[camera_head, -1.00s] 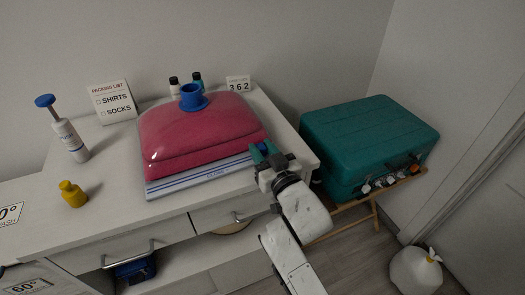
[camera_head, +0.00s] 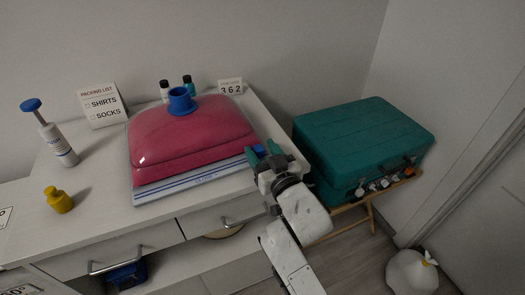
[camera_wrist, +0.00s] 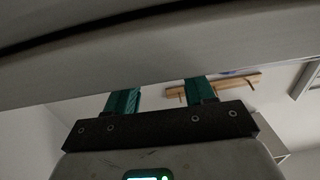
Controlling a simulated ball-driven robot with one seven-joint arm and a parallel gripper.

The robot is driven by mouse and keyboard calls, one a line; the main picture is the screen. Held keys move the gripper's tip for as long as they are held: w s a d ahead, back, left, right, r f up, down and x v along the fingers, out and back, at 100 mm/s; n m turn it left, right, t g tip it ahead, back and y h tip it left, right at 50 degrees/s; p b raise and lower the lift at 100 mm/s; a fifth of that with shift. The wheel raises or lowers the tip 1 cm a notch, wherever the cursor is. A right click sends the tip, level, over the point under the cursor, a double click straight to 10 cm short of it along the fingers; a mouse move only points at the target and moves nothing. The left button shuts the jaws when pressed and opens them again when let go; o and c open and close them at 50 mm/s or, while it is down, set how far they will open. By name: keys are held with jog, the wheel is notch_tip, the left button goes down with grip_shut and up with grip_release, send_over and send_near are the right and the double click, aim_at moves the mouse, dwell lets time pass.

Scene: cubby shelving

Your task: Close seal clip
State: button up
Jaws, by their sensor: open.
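A pink bag (camera_head: 192,135) lies on the white counter, with a blue valve (camera_head: 181,100) on top. Its pale, blue-striped seal strip (camera_head: 190,182) runs along the front edge. A small blue piece (camera_head: 259,150), which looks like the seal clip, shows at the strip's right end. My gripper (camera_head: 262,151) is at that end, its teal fingers apart on either side of the blue piece. I cannot tell whether they touch it. In the wrist view my open fingers (camera_wrist: 160,97) show with nothing visible between them, below a broad grey surface; the clip is not seen there.
A teal suitcase (camera_head: 360,140) stands on a wooden rack right of the counter (camera_head: 95,195). A pump bottle (camera_head: 60,145), yellow bottle (camera_head: 59,199) and packing list sign (camera_head: 102,104) stand on the left. A tied white bag (camera_head: 412,272) is on the floor.

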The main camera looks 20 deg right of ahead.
jog(key=s, duration=1)
jog(key=shift+s+d, duration=0.25)
jog(key=shift+s, duration=0.1)
jog(key=s+d+f+m+g+h+p, duration=0.1)
jog(key=s+d+f+g+p, duration=0.35)
jog(key=s+f+g, duration=0.55)
jog(key=s+d+f+g, duration=0.1)
jog(key=s+f+g, duration=0.1)
jog(key=s, duration=0.6)
jog(key=s+d+f+g+p, duration=0.1)
jog(key=s+f+g, duration=0.2)
jog(key=s+g, duration=0.2)
jog(key=s, duration=0.3)
jog(key=shift+s+d, duration=0.35)
jog(key=shift+s, duration=0.05)
